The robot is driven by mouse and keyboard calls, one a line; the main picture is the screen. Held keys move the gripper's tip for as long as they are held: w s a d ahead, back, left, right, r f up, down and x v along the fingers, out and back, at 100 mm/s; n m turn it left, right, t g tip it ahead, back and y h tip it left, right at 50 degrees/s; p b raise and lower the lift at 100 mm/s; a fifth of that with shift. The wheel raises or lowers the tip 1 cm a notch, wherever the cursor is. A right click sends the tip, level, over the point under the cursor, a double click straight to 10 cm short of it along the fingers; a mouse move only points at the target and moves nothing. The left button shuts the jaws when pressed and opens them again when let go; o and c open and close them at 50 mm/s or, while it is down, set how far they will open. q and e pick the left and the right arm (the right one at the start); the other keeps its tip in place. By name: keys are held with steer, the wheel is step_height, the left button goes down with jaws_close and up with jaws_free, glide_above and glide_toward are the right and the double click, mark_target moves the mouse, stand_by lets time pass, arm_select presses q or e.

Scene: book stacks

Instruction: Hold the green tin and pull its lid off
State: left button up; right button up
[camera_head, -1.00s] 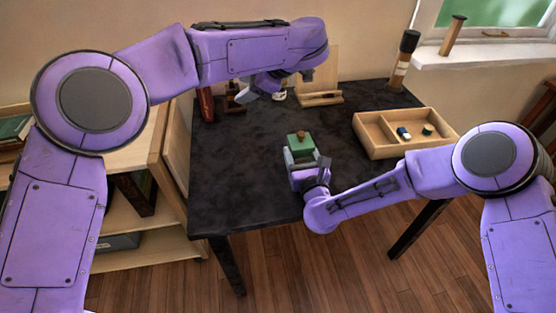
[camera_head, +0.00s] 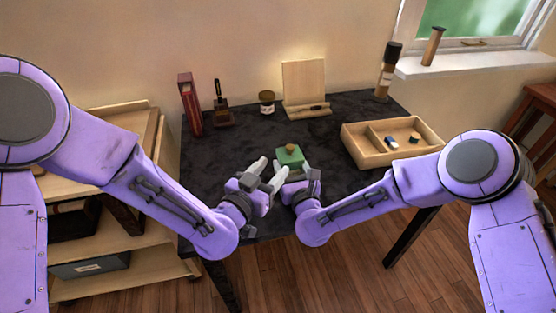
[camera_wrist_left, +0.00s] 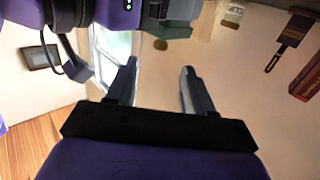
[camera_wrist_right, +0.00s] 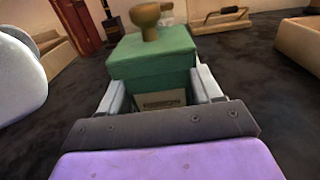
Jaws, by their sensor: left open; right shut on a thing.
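The green tin (camera_head: 290,156) is a square box with a brown knob (camera_head: 291,147) on its lid. It is upright near the front middle of the dark table. My right gripper (camera_wrist_right: 160,92) is shut on the tin, one finger on each side, with a pale label between them. The lid (camera_wrist_right: 152,48) sits on the tin in the right wrist view. My left gripper (camera_head: 269,172) is open and empty, just left of the tin and apart from the knob. Its two fingers show with nothing between them in the left wrist view (camera_wrist_left: 159,75).
A divided wooden tray (camera_head: 365,152) with small items stands at right. A red book (camera_head: 190,104), a dark stamp-like tool (camera_head: 221,112), a jar (camera_head: 267,102), a wooden stand (camera_head: 304,88) and a dark-topped cylinder (camera_head: 387,72) line the back. The table (camera_head: 235,155) is clear left of the tin.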

mark_target(290, 146)
arm_select(q)
steer(key=x, duration=1)
steer(key=shift+w+d, duration=0.1)
steer(key=shift+w, duration=0.05)
jaws_close()
steer(key=shift+r, duration=0.2)
steer(key=shift+r, duration=0.95)
